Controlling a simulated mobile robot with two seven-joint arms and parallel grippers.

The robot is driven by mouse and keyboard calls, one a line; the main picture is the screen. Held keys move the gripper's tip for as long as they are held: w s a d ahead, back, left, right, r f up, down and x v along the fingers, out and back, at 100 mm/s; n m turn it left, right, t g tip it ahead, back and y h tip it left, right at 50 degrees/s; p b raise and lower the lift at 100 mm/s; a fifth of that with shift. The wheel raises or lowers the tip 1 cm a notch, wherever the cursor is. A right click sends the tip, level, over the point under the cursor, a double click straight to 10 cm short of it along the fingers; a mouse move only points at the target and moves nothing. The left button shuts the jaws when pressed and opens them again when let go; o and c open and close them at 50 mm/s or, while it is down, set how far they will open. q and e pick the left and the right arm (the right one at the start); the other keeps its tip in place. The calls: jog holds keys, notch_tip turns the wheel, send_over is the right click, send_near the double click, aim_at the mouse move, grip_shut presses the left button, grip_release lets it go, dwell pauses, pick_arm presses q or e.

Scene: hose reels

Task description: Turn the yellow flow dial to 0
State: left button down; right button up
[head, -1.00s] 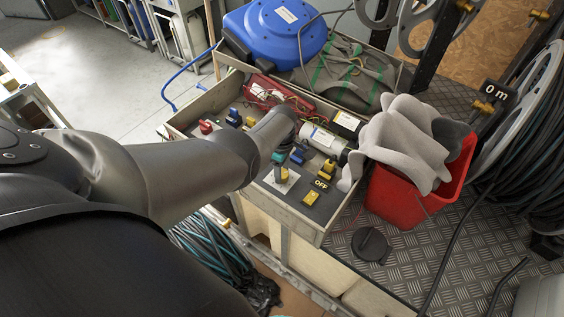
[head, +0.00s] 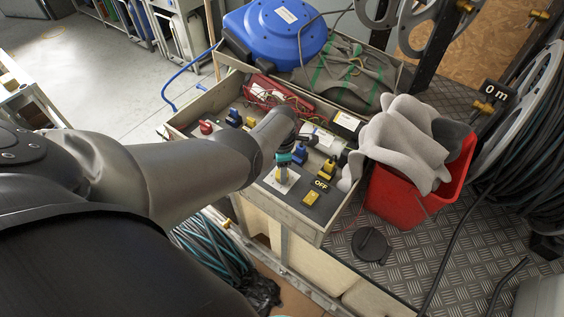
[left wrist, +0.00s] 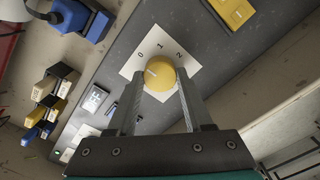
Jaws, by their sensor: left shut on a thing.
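The yellow flow dial (left wrist: 159,74) is a round knob on a white plate (left wrist: 190,67) marked 0, 1 and 2. A pale mark shows on the dial's left part, on the side of the 0; I cannot tell exactly which number it points to. My left gripper (left wrist: 158,88) has its two fingers on either side of the dial and is shut on it. In the head view my left gripper (head: 284,161) is over the panel (head: 300,203), above the white plate, and hides part of the dial. My right gripper is not in view.
Blue and yellow switches (head: 234,117) and a red knob (head: 207,127) stand farther left.

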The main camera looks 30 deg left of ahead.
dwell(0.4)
pick_arm(q)
jog(key=shift+c, duration=1.5)
grip_release()
jog(key=shift+r, duration=0.15)
notch_tip(320, 180, up, 15)
jog(key=p, duration=0.9)
jog(key=shift+p, duration=0.35)
